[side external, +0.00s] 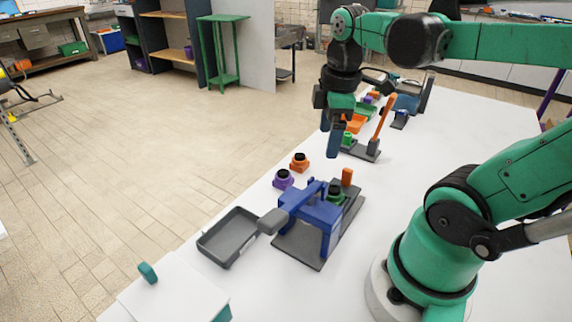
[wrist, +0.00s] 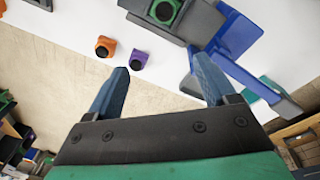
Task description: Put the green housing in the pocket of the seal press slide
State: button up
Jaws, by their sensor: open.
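The green housing (side external: 335,195) has a dark round top. It sits on the grey slide (side external: 349,207) of the blue seal press (side external: 314,214), beside the press frame. In the wrist view the green housing (wrist: 165,11) lies within the slide's grey block (wrist: 197,20), at the pocket; I cannot tell whether it is fully seated. My gripper (side external: 332,138) is open and empty, raised above the table behind the press. In the wrist view my gripper (wrist: 161,82) shows both blue fingers apart with nothing between them, clear of the housing.
An orange housing (side external: 299,163) and a purple housing (side external: 283,179) stand left of the press. A grey tray (side external: 230,238) lies in front, near the press's grey-ended handle (side external: 272,221). A fixture with an orange lever (side external: 386,117) stands behind. White table at right is clear.

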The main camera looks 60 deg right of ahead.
jog(key=w+a+f+m+t, duration=0.1)
jog(key=w+a+m+t, duration=0.4)
jog(key=a+m+t, duration=0.1)
jog(key=a+m, duration=0.1)
jog(key=a, duration=0.1)
jog(key=shift+a+f+y, duration=0.3)
jog(key=shift+f, duration=0.05)
